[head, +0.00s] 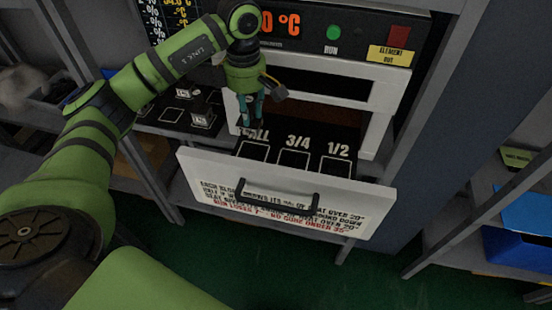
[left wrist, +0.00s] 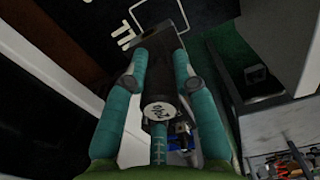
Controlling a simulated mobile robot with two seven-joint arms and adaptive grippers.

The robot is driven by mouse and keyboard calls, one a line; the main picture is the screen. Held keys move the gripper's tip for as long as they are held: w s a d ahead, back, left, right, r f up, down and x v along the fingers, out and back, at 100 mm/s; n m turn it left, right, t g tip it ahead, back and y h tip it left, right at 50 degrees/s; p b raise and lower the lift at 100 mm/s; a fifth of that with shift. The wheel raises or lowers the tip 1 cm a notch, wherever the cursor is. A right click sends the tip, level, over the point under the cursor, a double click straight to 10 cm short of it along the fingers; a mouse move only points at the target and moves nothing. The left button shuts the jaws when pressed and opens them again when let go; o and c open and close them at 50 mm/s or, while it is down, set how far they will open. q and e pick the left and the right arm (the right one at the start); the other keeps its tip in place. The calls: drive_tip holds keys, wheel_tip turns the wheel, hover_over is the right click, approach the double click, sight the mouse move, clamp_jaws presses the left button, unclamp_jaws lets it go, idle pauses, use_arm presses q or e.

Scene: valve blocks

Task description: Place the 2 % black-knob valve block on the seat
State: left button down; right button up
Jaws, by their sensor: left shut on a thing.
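My left gripper (head: 250,115) reaches into the open drawer from above, over its left end near the first marked seat. In the left wrist view the teal fingers (left wrist: 160,65) are shut on a dark valve block (left wrist: 160,50) with a round white label (left wrist: 159,111) that seems to read 2 %. The block hangs in line with the fingers; its far end is dark, and I cannot tell whether it touches the drawer floor. The drawer floor has white square outlines: one partly hidden label ending in "LL" (head: 253,152), 3/4 (head: 293,159) and 1/2 (head: 336,166). All three outlines look empty.
The drawer front (head: 285,195) has printed text and a black handle (head: 280,195). Other small blocks (head: 202,120) stand on the dark shelf at left. The panel above has a green RUN lamp (head: 333,33) and a red one. A blue bin (head: 525,225) is at right.

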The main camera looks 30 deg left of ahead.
sight(249, 128)
use_arm(q)
drive_tip(key=f, duration=0.2)
drive_tip(key=f+p, duration=0.1)
drive_tip(key=f, duration=0.1)
drive_tip(key=f+p, duration=0.1)
drive_tip(key=f, duration=0.1)
drive_tip(key=shift+a+f, duration=0.15)
drive_tip(key=shift+a, duration=0.2)
wheel_tip(249, 128, down, 3)
drive_tip(key=shift+d+f+p, duration=0.1)
drive_tip(key=shift+d+p, duration=0.05)
drive_tip(key=shift+p, duration=0.35)
drive_tip(key=shift+w+f, duration=0.1)
drive_tip(key=shift+f, duration=0.1)
use_arm(e)
drive_tip(key=r, duration=0.3)
drive_tip(key=shift+w+a+r, duration=0.15)
drive_tip(key=shift+a+r, duration=0.05)
drive_tip(key=shift+a, duration=0.2)
drive_tip(key=shift+f, duration=0.15)
use_arm(q)
drive_tip(key=shift+f+b, duration=0.2)
drive_tip(key=shift+b, duration=0.1)
drive_tip(key=c, duration=1)
unclamp_jaws()
drive_tip(key=shift+r, duration=0.1)
